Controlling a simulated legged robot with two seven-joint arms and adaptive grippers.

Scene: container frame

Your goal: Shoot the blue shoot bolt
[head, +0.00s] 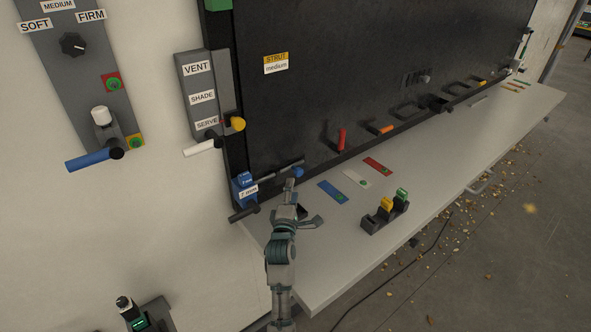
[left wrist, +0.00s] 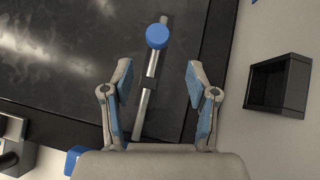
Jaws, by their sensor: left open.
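The blue shoot bolt is a metal rod (head: 275,173) with a round blue knob (head: 298,172), low on the dark panel. In the left wrist view its blue knob (left wrist: 157,37) and rod (left wrist: 149,93) lie between my open fingers, with a dark guide around the rod. A blue block with a label (head: 243,187) stands at the rod's left end. My left gripper (head: 305,205) is open just below the knob; in the left wrist view its fingers (left wrist: 158,85) stand apart on both sides of the rod, holding nothing. My right gripper is not in view.
The pale shelf (head: 335,260) below the panel carries a blue card (head: 333,192), a red card (head: 377,167) and a dark holder with yellow and green blocks (head: 385,212). A blue-handled lever (head: 88,160) and a white-handled lever (head: 202,147) project at the left.

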